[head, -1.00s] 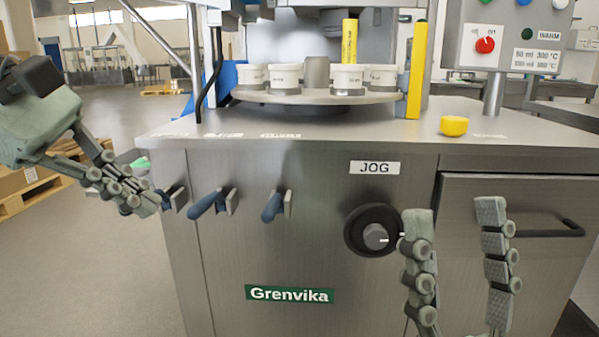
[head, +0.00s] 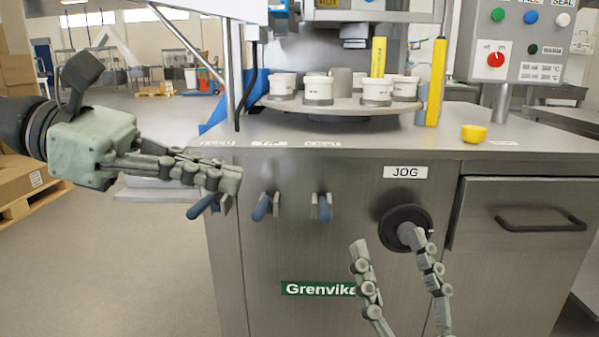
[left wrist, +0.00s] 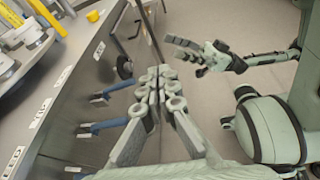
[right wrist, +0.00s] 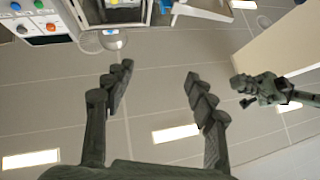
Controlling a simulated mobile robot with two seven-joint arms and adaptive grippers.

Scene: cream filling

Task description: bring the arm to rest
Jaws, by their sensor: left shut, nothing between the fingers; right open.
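My left gripper (head: 234,180) points right in the head view, in front of the leftmost blue lever (head: 203,206) on the machine's front. Its fingers are together and empty; they show closed in the left wrist view (left wrist: 160,76). I cannot tell whether it touches the lever. My right gripper (head: 384,240) points up in front of the machine, fingers apart and empty. One finger overlaps the black JOG knob (head: 391,222) in the head view; contact cannot be told. In the right wrist view its spread fingers (right wrist: 157,78) have nothing between them.
The steel machine (head: 290,245) carries a round turntable (head: 335,108) with several white cups. Two more blue levers (head: 262,207) (head: 323,207) stick out of its front. A drawer handle (head: 540,224) projects at right. A yellow piece (head: 473,134) lies on top. Floor at left is open beyond pallets (head: 40,195).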

